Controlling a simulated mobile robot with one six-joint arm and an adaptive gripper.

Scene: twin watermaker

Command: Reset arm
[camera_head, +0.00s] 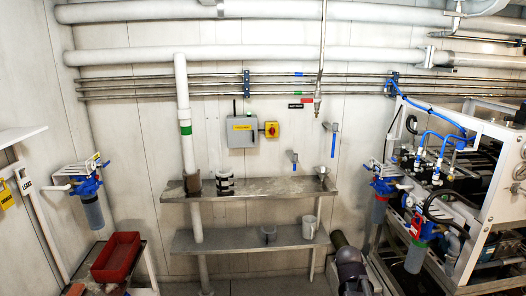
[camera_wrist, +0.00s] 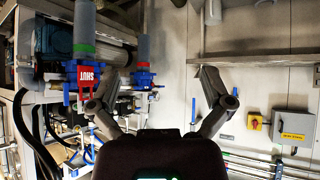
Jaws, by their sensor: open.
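My gripper (camera_wrist: 158,76) shows in the wrist view with its two dark fingers spread wide apart. Nothing is between the fingertips; a pale wall shows behind the gap. The wrist view looks upside down compared with the head view. The left finger overlaps the view of the blue-fitted piping and a red SHUT tag (camera_wrist: 88,76). The right finger stands in front of the pale wall. In the head view a dark grey rounded part, likely of my arm, shows at the bottom right of centre; my fingertips cannot be made out there.
Two metal wall shelves, upper (camera_head: 270,187) and lower (camera_head: 220,240), hold a few cups and a striped roll (camera_head: 225,183). A machine rack (camera_head: 490,190) with blue hoses and filters stands at right. A red tray (camera_head: 116,257) sits at lower left. A grey control box (camera_head: 241,132) is wall-mounted.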

